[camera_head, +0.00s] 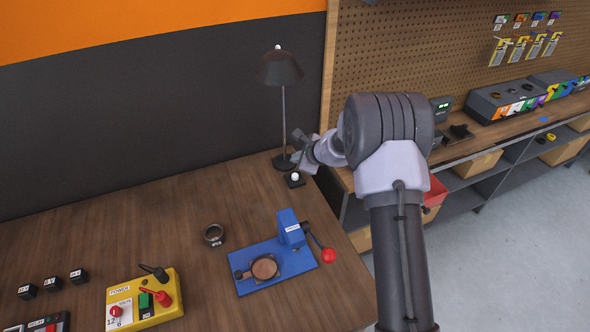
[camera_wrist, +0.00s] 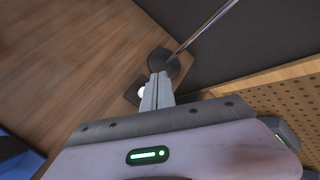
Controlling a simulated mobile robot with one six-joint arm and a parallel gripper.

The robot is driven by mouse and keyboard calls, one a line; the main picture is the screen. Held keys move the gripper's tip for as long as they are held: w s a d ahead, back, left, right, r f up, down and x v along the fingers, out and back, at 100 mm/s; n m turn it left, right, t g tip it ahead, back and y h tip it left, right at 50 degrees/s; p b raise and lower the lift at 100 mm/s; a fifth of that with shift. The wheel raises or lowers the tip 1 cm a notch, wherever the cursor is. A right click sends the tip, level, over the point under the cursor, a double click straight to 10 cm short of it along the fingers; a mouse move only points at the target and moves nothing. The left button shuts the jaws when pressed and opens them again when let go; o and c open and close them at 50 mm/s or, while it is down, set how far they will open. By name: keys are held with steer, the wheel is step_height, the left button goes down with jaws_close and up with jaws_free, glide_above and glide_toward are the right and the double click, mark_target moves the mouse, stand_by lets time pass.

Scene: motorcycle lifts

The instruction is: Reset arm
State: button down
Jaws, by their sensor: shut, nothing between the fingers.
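My gripper (camera_head: 301,153) is at the end of my arm, above the back right corner of the wooden table (camera_head: 150,215). It is near a small black switch box with a white button (camera_head: 294,177) and the base of a black desk lamp (camera_head: 279,68). In the wrist view the fingers of my gripper (camera_wrist: 159,78) are together with nothing between them. Their tips overlap the lamp base (camera_wrist: 163,63) in the picture, and the white button (camera_wrist: 142,92) shows just left of them. I cannot tell whether the tips touch anything.
A blue press (camera_head: 275,265) with a red-knobbed lever (camera_head: 328,255), a dark ring (camera_head: 213,235) and a yellow power box (camera_head: 145,300) stand on the table. A pegboard (camera_head: 420,50) and shelf bench (camera_head: 510,125) are at the right. The table's left middle is clear.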

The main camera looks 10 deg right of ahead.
stand_by(0.3)
steer(key=s+a+r+n+y+b, duration=0.1)
steer(key=s+a+r+n+b, duration=0.2)
steer(key=s+r, duration=0.25)
steer(key=s+a+r+n+y+b, duration=0.1)
steer(key=s+a+r+n+b, duration=0.25)
steer(key=r, duration=0.35)
steer(key=s+a+r+n+g+b, duration=0.1)
steer(key=s+r+n+b, duration=0.15)
steer(key=s, duration=0.55)
steer(key=s+a+r+n+g+b, duration=0.1)
steer(key=s+a+n, duration=0.15)
steer(key=s, duration=0.55)
steer(key=s+d+f+n+h+b, duration=0.1)
steer(key=s+d+f+n, duration=0.1)
steer(key=s, duration=0.4)
steer(key=s+d+f+n+h+b, duration=0.1)
steer(key=s+f+n, duration=0.1)
steer(key=s, duration=0.5)
steer(key=s+d+f+n+h+b, duration=0.1)
steer(key=s+d+f+n+b, duration=0.1)
steer(key=s, duration=0.4)
steer(key=shift+s+d+g+h, duration=0.25)
steer(key=shift+d+g+h, duration=0.05)
steer(key=shift+n, duration=0.25)
